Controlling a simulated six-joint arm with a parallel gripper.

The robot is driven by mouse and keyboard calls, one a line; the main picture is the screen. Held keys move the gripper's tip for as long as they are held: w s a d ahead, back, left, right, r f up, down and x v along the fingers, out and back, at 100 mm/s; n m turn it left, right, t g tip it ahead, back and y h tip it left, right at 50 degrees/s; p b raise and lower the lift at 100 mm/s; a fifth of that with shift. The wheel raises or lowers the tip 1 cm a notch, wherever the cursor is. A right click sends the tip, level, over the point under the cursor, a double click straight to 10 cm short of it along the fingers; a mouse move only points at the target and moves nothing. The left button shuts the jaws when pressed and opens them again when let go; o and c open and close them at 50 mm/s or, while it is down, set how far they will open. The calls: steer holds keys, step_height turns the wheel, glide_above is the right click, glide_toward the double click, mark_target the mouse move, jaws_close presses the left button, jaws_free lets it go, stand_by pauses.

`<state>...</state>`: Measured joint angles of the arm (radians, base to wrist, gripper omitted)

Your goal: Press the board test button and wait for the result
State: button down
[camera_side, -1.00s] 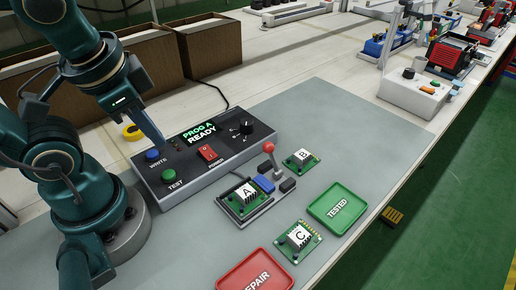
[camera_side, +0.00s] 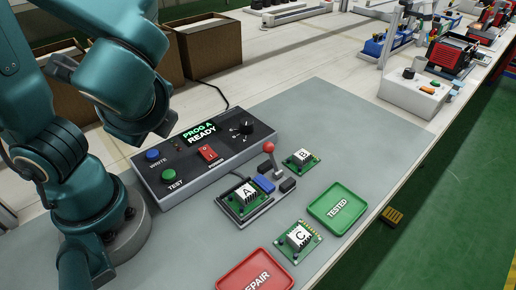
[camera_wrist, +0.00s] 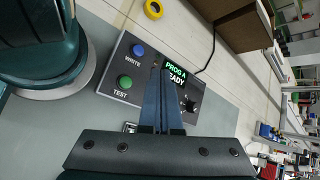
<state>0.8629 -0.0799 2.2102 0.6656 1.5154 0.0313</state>
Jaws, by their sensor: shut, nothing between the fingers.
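The programmer box (camera_side: 218,155) stands on the grey mat, its display (camera_side: 199,132) reading "PROG A READY". The green TEST button (camera_side: 168,173) is at its front left corner, with the blue WRITE button (camera_side: 152,155) behind it. Both buttons also show in the wrist view, green (camera_wrist: 125,82) and blue (camera_wrist: 138,50). Board A (camera_side: 244,194) sits in the fixture beside the red-knobbed lever (camera_side: 268,148). My gripper (camera_wrist: 167,75) is shut and empty in the wrist view, appearing over the box and covering part of it. In the side view its fingers are hidden behind my arm.
Board B (camera_side: 301,158) and board C (camera_side: 298,240) lie loose on the mat. A green TESTED tray (camera_side: 316,217) and a red REPAIR tray (camera_side: 229,283) are at the mat's front. Yellow tape (camera_wrist: 153,9) lies behind the box.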

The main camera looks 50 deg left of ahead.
mark_target(171, 178)
steer(key=shift+f, duration=0.1)
steer(key=shift+f, duration=4.3)
steer(key=shift+f, duration=0.15)
steer(key=shift+f, duration=0.25)
steer(key=shift+f, duration=0.45)
steer(key=shift+r, duration=0.85)
steer(key=shift+r, duration=0.1)
